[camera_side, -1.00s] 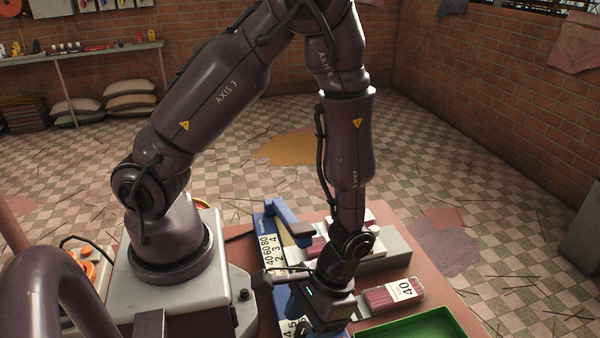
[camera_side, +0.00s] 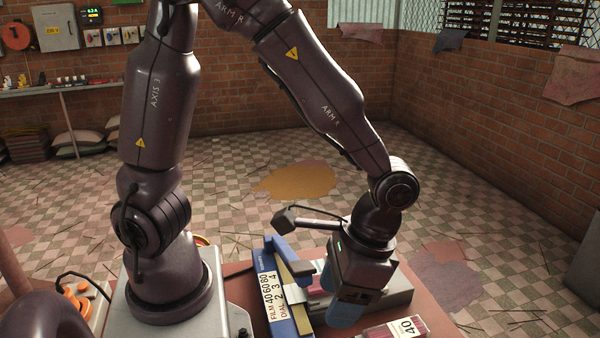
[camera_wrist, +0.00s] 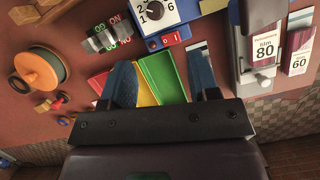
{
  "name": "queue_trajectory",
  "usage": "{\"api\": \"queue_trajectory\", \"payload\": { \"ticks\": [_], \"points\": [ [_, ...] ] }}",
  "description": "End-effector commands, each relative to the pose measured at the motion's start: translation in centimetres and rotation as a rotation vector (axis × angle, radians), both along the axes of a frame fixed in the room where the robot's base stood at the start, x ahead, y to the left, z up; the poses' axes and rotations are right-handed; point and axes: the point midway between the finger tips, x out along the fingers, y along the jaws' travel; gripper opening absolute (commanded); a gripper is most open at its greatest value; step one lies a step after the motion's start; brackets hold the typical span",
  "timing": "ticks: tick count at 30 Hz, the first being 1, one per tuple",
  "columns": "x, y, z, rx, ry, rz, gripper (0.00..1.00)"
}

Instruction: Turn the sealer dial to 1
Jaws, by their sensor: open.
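The sealer dial (camera_wrist: 155,11) is at the top edge of the wrist view. It is a dark knob on a white face with 2, 1 and 6 visible; the rest is cut off and its pointer setting is unclear. It sits on a blue housing (camera_wrist: 187,11). In the side view the blue sealer (camera_side: 277,290) carries a film and dial chart; the dial does not show there. My gripper (camera_wrist: 161,82) is open and empty, its blue fingers spread apart and clear of the dial. It also shows in the side view (camera_side: 336,294), above the table beside the sealer.
A red 0/1 switch (camera_wrist: 169,38) is near the dial. Coloured trays (camera_wrist: 165,75) lie below between the fingers. Packs marked 80 (camera_wrist: 264,48) and 60 (camera_wrist: 300,62) are right; one marked 40 (camera_side: 400,328) shows beside the gripper.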

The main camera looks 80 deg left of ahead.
Motion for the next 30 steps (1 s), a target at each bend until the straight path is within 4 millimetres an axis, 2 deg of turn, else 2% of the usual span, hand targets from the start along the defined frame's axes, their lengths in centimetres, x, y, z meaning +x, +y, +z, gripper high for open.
{"api": "queue_trajectory", "payload": {
  "ticks": [12,30],
  "points": [
    [0.0,3.1,5.7,-0.088,-0.244,0.013,0.55],
    [-1.7,8.1,12.5,-0.094,-0.617,0.109,0.55]
  ]
}}
